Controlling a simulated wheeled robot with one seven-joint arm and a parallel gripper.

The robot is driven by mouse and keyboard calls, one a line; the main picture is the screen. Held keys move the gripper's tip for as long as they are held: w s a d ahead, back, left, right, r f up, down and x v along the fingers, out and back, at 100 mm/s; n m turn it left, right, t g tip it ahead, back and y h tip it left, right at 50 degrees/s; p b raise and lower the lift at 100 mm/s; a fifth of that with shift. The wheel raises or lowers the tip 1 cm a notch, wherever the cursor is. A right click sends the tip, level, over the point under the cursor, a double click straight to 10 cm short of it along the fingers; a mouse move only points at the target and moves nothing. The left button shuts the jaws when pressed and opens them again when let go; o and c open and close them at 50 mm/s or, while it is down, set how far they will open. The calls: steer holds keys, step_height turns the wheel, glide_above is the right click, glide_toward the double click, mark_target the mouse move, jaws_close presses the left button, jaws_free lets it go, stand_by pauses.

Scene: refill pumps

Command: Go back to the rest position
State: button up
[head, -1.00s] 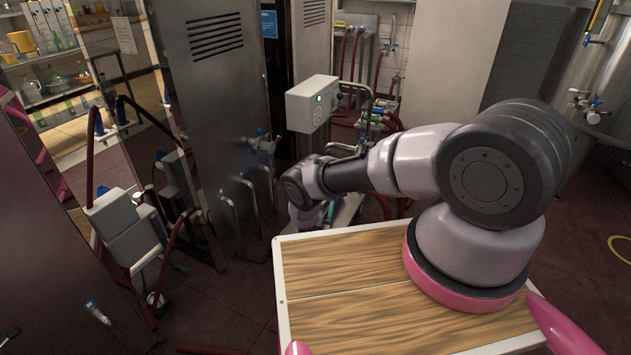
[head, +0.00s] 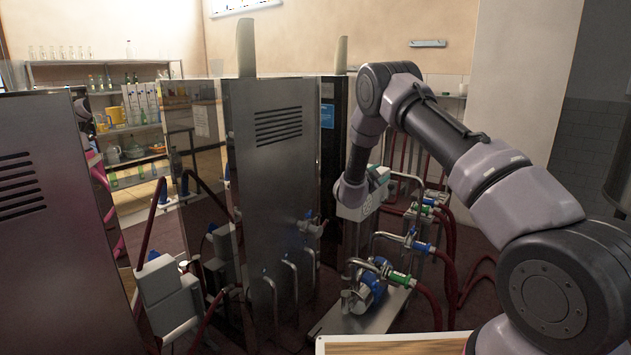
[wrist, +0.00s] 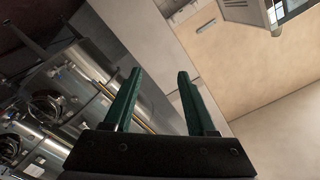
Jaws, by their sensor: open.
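My gripper (wrist: 158,80) shows in the wrist view with its two green fingers apart and nothing between them. Behind the fingers are a white wall panel, a beige wall and, at the left, shiny metal tanks. In the head view my arm rises from the lower right, bends at the top and comes down near the centre. There the gripper end is hidden or hard to make out against the pump equipment. The blue pump (head: 371,290) with green and blue valve handles stands below it on a metal base.
Grey metal cabinets (head: 270,150) fill the left and centre. Grey boxes (head: 167,295) with red hoses stand between them. A shelf (head: 120,128) with glassware is at the back left. The wooden top of my base shows its edge at the bottom.

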step_height(320, 180, up, 13)
steer(key=y, duration=0.4)
steer(key=s+r+n+g+y, duration=0.2)
steer(key=s+r+n+y, duration=0.4)
steer(key=s+r, duration=1)
steer(key=s+n+g+y, duration=0.2)
steer(key=s+n+g, duration=0.3)
steer(key=s, duration=3.1)
steer(key=shift+s+d+f+g+y, duration=0.3)
steer(key=shift+s+d+f, duration=0.05)
steer(key=shift+s+d, duration=0.05)
